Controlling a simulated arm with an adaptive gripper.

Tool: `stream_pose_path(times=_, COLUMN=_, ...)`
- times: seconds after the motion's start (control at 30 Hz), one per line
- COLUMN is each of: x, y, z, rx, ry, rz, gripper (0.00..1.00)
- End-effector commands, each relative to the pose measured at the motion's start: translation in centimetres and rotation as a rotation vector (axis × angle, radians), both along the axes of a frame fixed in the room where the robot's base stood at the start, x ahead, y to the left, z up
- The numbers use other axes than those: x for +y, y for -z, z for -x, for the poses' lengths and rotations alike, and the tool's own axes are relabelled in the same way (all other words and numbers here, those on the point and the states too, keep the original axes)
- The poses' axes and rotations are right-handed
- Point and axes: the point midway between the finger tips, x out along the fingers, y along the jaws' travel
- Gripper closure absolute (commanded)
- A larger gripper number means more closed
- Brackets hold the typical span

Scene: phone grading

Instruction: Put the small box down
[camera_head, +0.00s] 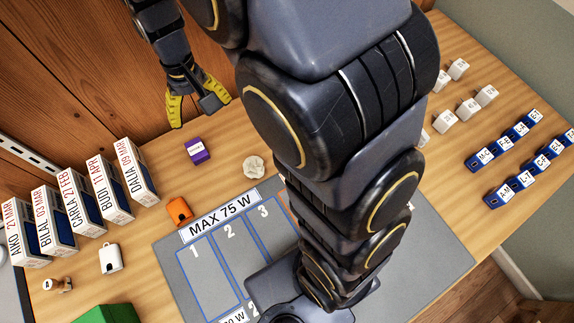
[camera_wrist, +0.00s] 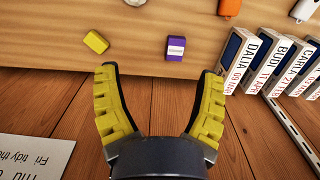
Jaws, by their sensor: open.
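A small purple box (camera_head: 197,151) with a white label rests on the wooden table near its back edge. It also shows in the wrist view (camera_wrist: 175,48), beyond the fingertips and between their lines. My gripper (camera_head: 198,106) has yellow fingers and hangs near the wooden wall, above and behind the purple box in the head view. In the wrist view my gripper (camera_wrist: 160,72) is spread wide with nothing between its fingers. A small yellow block (camera_wrist: 96,42) lies on the table left of the purple box; I do not see it in the head view.
Labelled upright boxes (camera_head: 113,190) stand in a row at the left. An orange item (camera_head: 179,211), a white item (camera_head: 110,258) and a crumpled pale lump (camera_head: 253,167) lie nearby. A grey mat (camera_head: 170,248) has numbered slots. White cubes (camera_head: 469,109) and blue labelled blocks (camera_head: 497,149) are at right.

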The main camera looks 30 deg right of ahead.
Motion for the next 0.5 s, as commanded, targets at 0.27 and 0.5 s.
stream_pose_path(times=0.27, x=-3.2, y=-6.5, z=11.3, rx=0.047, ry=0.003, rz=-0.005, gripper=0.31)
stream_pose_path(times=0.5, x=-4.5, y=-8.3, z=19.1, rx=0.076, ry=-0.002, rz=0.002, gripper=0.31)
